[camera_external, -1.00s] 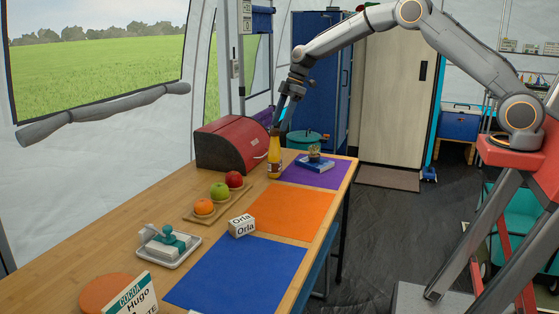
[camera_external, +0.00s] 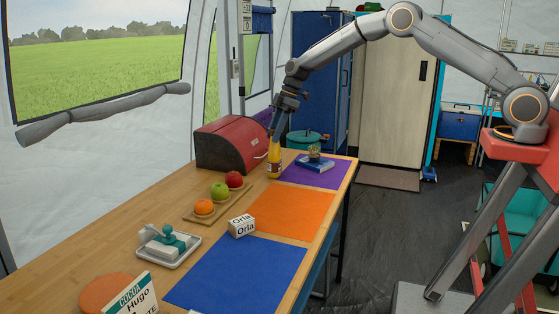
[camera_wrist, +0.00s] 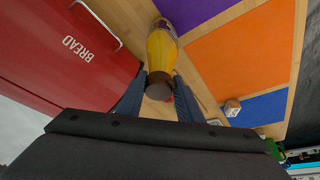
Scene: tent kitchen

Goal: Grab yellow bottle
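The yellow bottle (camera_external: 274,165) with a brown cap stands upright on the wooden table (camera_external: 120,235), just right of the red bread box (camera_external: 230,145). My gripper (camera_external: 276,144) points down at the bottle's top. In the wrist view the bottle (camera_wrist: 161,48) lies between the two fingers of my gripper (camera_wrist: 160,80), with its brown cap towards the camera. The fingers are apart, one on each side of the bottle near its cap. Contact with the bottle is not clear.
A blue book (camera_external: 314,165) with a small item on top lies on the purple mat (camera_external: 325,180), right of the bottle. Fruits on a board (camera_external: 195,217) sit nearer the camera. The orange mat (camera_external: 290,212) and blue mat (camera_external: 240,272) are mostly clear.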

